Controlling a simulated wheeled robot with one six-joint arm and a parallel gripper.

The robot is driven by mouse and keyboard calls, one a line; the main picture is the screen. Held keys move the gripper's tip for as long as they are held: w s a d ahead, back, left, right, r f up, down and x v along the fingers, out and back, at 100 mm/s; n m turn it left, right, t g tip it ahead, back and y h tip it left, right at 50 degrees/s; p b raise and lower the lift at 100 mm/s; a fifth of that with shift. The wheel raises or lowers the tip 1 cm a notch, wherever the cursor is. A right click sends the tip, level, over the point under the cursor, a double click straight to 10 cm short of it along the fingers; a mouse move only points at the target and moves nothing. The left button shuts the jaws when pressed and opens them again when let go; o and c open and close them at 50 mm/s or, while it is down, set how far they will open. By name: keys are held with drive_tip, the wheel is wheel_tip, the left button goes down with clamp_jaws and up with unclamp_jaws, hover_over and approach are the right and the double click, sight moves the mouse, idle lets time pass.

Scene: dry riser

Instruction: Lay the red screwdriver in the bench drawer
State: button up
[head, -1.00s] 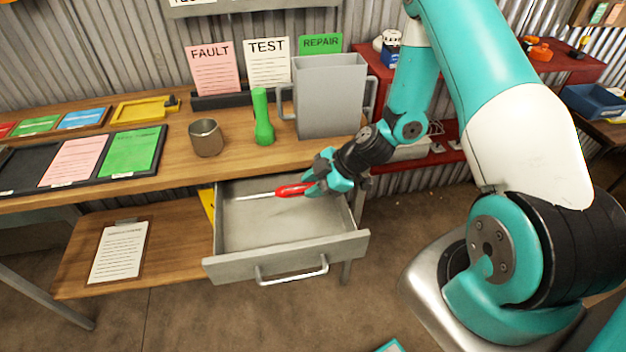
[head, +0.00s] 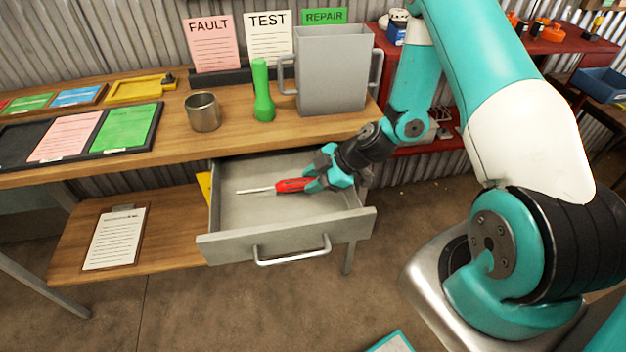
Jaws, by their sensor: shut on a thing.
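The red screwdriver (head: 292,185) has a red handle and a thin metal shaft pointing left. My gripper (head: 312,180) is shut on the handle's right end. The screwdriver lies roughly level over the inside of the open bench drawer (head: 240,205). The drawer is grey and empty otherwise, with a bar handle (head: 291,253) on its front. I cannot tell whether the screwdriver touches the drawer floor. My fingers hide the end of the screwdriver's handle.
On the bench top (head: 235,135) above the drawer stand a metal cup (head: 203,113), a green torch (head: 263,95) and a large grey two-handled container (head: 331,75). A clipboard (head: 115,238) lies on the lower shelf (head: 170,235). A red shelf unit (head: 480,62) stands behind my arm.

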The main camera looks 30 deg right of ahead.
drive_tip(key=shift+s+d+f, duration=0.1)
drive_tip(key=shift+d+f, duration=0.1)
drive_tip(key=shift+f, duration=0.2)
drive_tip(key=shift+s+d+f, duration=0.1)
drive_tip(key=shift+d+f, duration=0.05)
drive_tip(key=shift+f, duration=0.25)
drive_tip(key=o, duration=1)
drive_tip(key=shift+f, duration=0.1)
drive_tip(key=shift+d, duration=0.1)
drive_tip(key=v, duration=0.6)
drive_tip(key=r+v, duration=0.1)
drive_tip(key=v, duration=0.5)
drive_tip(key=a+v, duration=0.1)
drive_tip(key=v, duration=0.5)
drive_tip(key=shift+w+r+b, duration=0.1)
drive_tip(key=shift+w+b, duration=0.2)
drive_tip(key=shift+w, duration=0.05)
drive_tip(key=shift+a+r, duration=0.1)
drive_tip(key=shift+a, duration=0.05)
